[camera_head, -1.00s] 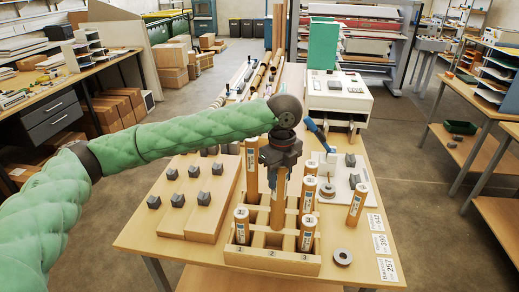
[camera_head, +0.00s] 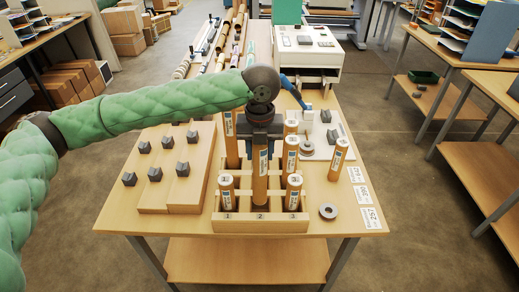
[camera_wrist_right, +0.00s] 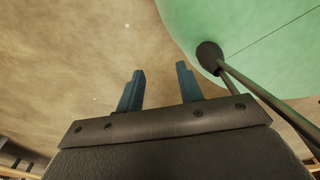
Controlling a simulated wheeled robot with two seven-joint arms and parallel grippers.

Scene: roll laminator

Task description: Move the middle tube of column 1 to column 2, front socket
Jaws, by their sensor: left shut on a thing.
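The wooden rack (camera_head: 240,224) stands at the table's front edge with its columns marked 1, 2 and 3. My left gripper (camera_head: 262,138) is shut on an upright brown tube (camera_head: 260,185) with a white label. The tube's lower end is at the front socket of column 2; I cannot tell whether it is fully seated. Column 1 has a short tube (camera_head: 227,192) in front and a taller tube (camera_head: 231,140) farther back. Column 3 holds several tubes, including a front one (camera_head: 294,192). My right gripper (camera_wrist_right: 160,90) is open and empty in the right wrist view.
A loose tube (camera_head: 338,160) stands right of the rack. A grey ring (camera_head: 328,212) and label cards (camera_head: 365,195) lie nearby. Wooden blocks with grey holders (camera_head: 180,170) are on the left. A white machine (camera_head: 305,45) stands behind.

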